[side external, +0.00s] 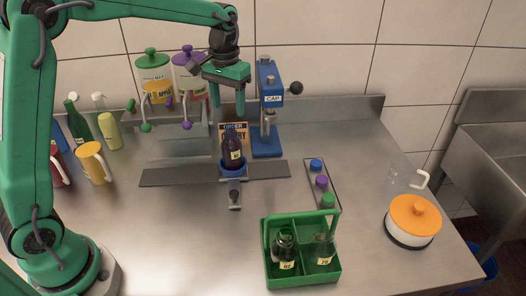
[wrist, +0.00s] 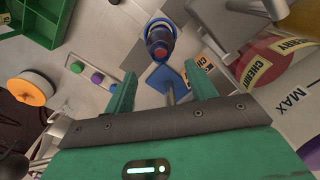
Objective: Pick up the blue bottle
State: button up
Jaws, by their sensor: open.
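A dark bluish-purple bottle (side external: 233,148) with a pale label stands upright in a blue ring holder (side external: 233,172) on the middle of the counter. In the wrist view I see the bottle (wrist: 160,42) from above, with a red round spot at its mouth, ahead of my fingers. My gripper (side external: 228,104) hangs above the bottle, apart from it. Its two fingers are spread with nothing between them, as the wrist view of my gripper (wrist: 163,90) also shows.
A blue cap press (side external: 267,110) stands close right of the bottle. Purple (side external: 188,80) and green-lidded dispensers stand behind. A strip of caps (side external: 321,182), a green crate (side external: 300,222) with two bottles and an orange-lidded pot (side external: 414,216) lie right and front. The front-left counter is clear.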

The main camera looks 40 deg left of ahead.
aim_at(230, 128)
jog(key=shift+f, duration=4.1)
grip_shut()
